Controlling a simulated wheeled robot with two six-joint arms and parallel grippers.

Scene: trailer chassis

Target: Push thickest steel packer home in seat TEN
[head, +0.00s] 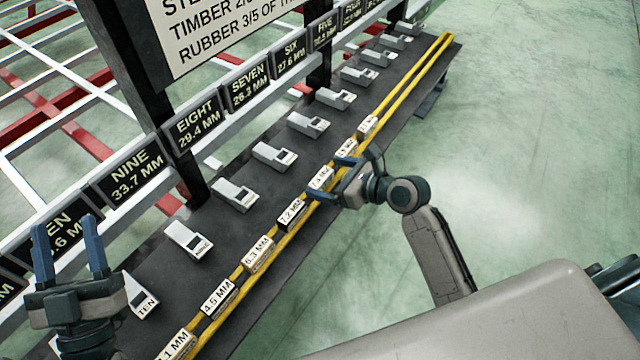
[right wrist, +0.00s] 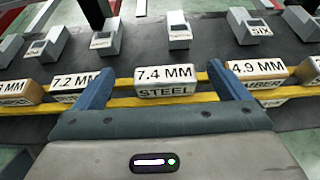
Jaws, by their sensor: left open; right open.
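The packer marked 7.4 MM STEEL (right wrist: 166,84) sits on the yellow rails, between the two fingers of my right gripper (right wrist: 158,82). The fingers stand apart on either side of it. In the head view my right gripper (head: 338,178) is over the rail row, and the same packer (head: 319,179) shows partly behind it. The seat block marked TEN (head: 143,299) is at the lower left on the dark bench, beside my left gripper (head: 68,222). My left gripper is open and empty, its fingers pointing up the picture. No packer shows on the visible part of seat TEN.
Several seat blocks line the bench. Signboards, including NINE (head: 130,175), stand behind. Green floor is clear at right.

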